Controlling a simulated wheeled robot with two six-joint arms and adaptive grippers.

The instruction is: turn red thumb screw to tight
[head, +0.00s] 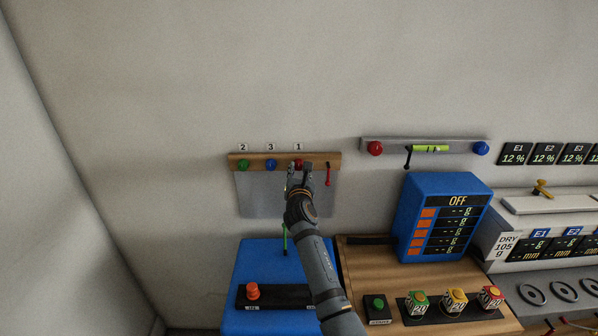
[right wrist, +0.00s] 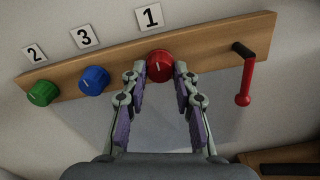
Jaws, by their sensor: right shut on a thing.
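The red thumb screw (head: 297,163) sits under the label 1 on a wooden rail (head: 318,159) on the wall. It also shows in the right wrist view (right wrist: 159,64), with a short pale line on its face that is nearly upright. My right gripper (head: 299,170) reaches up to it from below. In the right wrist view its fingertips (right wrist: 160,72) are on either side of the screw, and the gripper is shut on it. My left gripper is not in view.
A blue knob (right wrist: 94,80) and a green knob (right wrist: 42,92) sit left on the rail. A red hanging lever (right wrist: 245,82) is close on the right. A grey rail (head: 400,145) with red and blue knobs is further right. Blue boxes stand below.

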